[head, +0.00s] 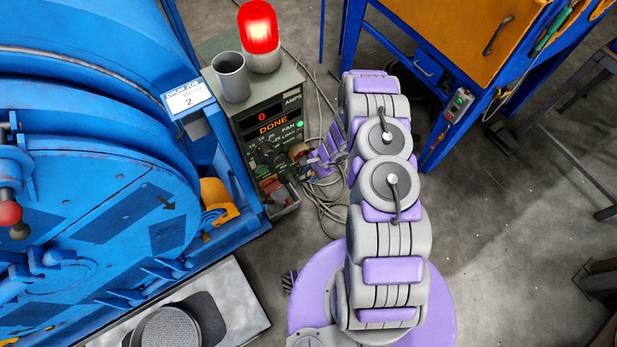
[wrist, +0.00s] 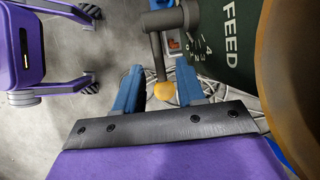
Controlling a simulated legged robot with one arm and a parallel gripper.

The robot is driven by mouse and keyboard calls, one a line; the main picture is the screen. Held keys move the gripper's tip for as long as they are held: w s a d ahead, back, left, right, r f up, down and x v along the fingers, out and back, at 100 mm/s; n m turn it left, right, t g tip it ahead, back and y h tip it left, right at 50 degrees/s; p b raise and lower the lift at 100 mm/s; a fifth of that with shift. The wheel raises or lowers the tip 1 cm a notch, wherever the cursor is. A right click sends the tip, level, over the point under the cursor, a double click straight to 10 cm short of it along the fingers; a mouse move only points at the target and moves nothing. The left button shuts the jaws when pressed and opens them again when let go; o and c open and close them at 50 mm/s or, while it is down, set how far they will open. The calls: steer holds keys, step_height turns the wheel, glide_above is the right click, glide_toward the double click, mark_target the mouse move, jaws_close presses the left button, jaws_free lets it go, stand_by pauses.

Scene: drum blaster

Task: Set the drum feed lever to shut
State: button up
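The feed lever (wrist: 157,50) has a grey shaft and a yellow knob (wrist: 164,91). It stands beside a dark green panel (wrist: 228,35) lettered FEED. The small marks beside it are too unclear to read. My gripper (wrist: 158,70) is open; its two blue fingers lie either side of the lever's knob, with visible gaps. I cannot tell the knob's depth relative to the fingertips. In the head view, my gripper (head: 308,158) is at the front of the control box (head: 289,95), whose display reads 0 and DONE. The lever is hard to make out there.
A blue drum machine (head: 100,190) stands left of the box. A lit red lamp (head: 259,35) and a grey cup (head: 231,78) are on the box. Cables (head: 325,200) lie on the floor beside it. A blue workbench (head: 440,100) stands at right.

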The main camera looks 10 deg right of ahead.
steer(key=shift+x, duration=1.05)
jaws_close()
